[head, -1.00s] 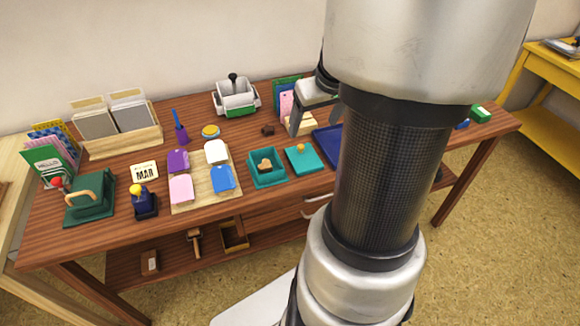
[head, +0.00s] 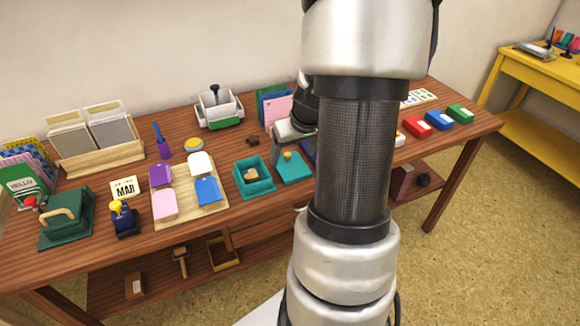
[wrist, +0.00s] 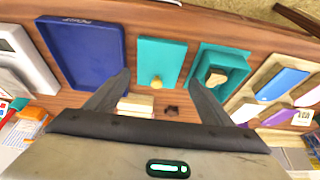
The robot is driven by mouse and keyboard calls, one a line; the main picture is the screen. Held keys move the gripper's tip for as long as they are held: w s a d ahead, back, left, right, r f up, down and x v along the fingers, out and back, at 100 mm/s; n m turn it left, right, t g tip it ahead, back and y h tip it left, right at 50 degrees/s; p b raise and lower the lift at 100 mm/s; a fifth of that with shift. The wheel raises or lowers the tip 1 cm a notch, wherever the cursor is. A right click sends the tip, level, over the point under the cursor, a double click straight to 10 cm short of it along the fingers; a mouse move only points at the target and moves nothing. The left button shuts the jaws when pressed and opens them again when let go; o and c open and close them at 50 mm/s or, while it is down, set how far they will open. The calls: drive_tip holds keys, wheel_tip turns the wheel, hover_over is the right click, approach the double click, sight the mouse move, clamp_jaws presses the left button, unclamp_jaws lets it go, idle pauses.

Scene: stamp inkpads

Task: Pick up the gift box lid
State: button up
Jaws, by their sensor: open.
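The gift box lid looks to be the flat teal square with a round gold knob (head: 291,157). It lies on the wooden table, just right of an open teal box (head: 241,179) that holds a small brown heart-shaped piece. In the wrist view the lid (wrist: 152,52) lies ahead between the fingers, knob facing the camera, with the teal box (wrist: 235,58) to its right. My gripper (wrist: 161,76) is open and empty, apart from the lid. In the head view my gripper (head: 292,131) is behind the lid, partly hidden by my arm.
A dark blue tray (wrist: 85,85) lies beside the lid in the wrist view. Small cream blocks (wrist: 137,104) and a dark brown piece (wrist: 171,110) are near the fingers. A wooden board (head: 181,220) with coloured pads is left of the box.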

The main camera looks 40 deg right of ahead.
sight(291, 165)
drive_tip(key=b+x, duration=0.1)
drive_tip(key=x, duration=0.4)
drive_tip(key=shift+s+d, duration=0.1)
drive_tip(key=shift+s, duration=0.1)
